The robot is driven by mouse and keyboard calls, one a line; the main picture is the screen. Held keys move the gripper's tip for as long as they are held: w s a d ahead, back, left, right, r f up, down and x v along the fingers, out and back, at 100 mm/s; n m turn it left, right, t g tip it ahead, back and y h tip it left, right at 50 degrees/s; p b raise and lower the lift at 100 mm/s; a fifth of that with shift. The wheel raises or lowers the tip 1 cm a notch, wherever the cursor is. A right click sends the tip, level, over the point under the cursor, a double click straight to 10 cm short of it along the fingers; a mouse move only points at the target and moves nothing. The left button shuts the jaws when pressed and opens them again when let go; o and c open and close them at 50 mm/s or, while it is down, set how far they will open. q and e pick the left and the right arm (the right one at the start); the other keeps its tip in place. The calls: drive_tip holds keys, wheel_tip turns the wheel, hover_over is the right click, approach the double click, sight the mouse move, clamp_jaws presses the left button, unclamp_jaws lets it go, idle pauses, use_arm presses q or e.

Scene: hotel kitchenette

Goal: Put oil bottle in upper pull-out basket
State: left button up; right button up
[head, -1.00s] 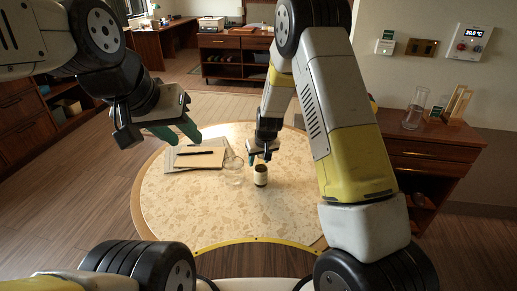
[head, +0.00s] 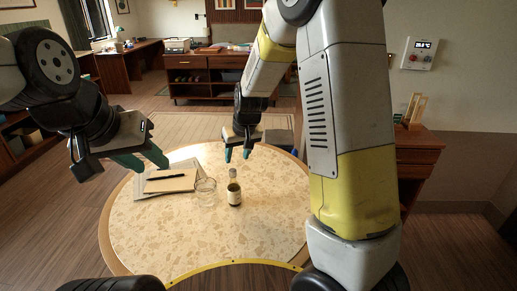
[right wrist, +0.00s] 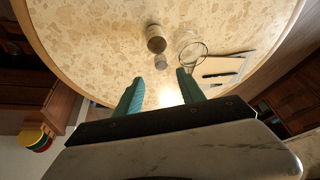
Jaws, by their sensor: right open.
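The oil bottle (head: 234,190), dark with a pale label, stands upright on the round speckled table (head: 150,240). It also shows in the right wrist view (right wrist: 156,40), seen from above, beyond the fingertips. My right gripper (head: 237,154) is open and empty, above and behind the bottle in the head view, apart from it. In the right wrist view its two teal fingers (right wrist: 158,85) are spread with nothing between them. My left gripper (head: 146,160) hangs at the table's left side, its fingers apart and empty. No pull-out basket can be made out in either view.
A clear glass (head: 205,187) stands just left of the bottle. A notepad with a pen (head: 172,179) lies on the table's left. The table's front and right are bare. A wooden cabinet (head: 418,155) stands at right, and a low shelf unit (head: 195,76) at the back.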

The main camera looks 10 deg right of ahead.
drive_tip(key=s+d+r+m, duration=0.1)
drive_tip(key=s+d+r, duration=0.3)
drive_tip(key=s+r, duration=0.4)
drive_tip(key=s+d+r+m+t+y, duration=0.1)
drive_tip(key=s+d+r, duration=0.3)
drive_tip(key=s+r, duration=0.4)
drive_tip(key=shift+s+r+t, duration=0.15)
drive_tip(key=shift+s+t, duration=0.15)
drive_tip(key=shift+s, duration=0.85)
drive_tip(key=shift+o, duration=0.8)
drive_tip(key=s+d+r, duration=0.1)
drive_tip(key=s+d, duration=0.1)
drive_tip(key=s, duration=0.5)
drive_tip(key=shift+s+m+h, duration=0.3)
drive_tip(key=shift+s, duration=0.05)
drive_tip(key=o, duration=0.4)
drive_tip(key=shift+d, duration=0.2)
drive_tip(key=shift+c, duration=0.2)
drive_tip(key=w+f+n, duration=0.1)
drive_tip(key=w+n, duration=0.2)
drive_tip(key=w+f+n+h, duration=0.1)
drive_tip(key=w+n, duration=0.2)
drive_tip(key=w+d+f+n+h, duration=0.1)
drive_tip(key=w+n, duration=0.2)
drive_tip(key=shift+f, duration=0.2)
drive_tip(key=n+g, duration=0.1)
drive_tip(key=n, duration=2.5)
approach(234, 178)
drive_tip(key=x, duration=0.7)
drive_tip(key=shift+x, duration=3.95)
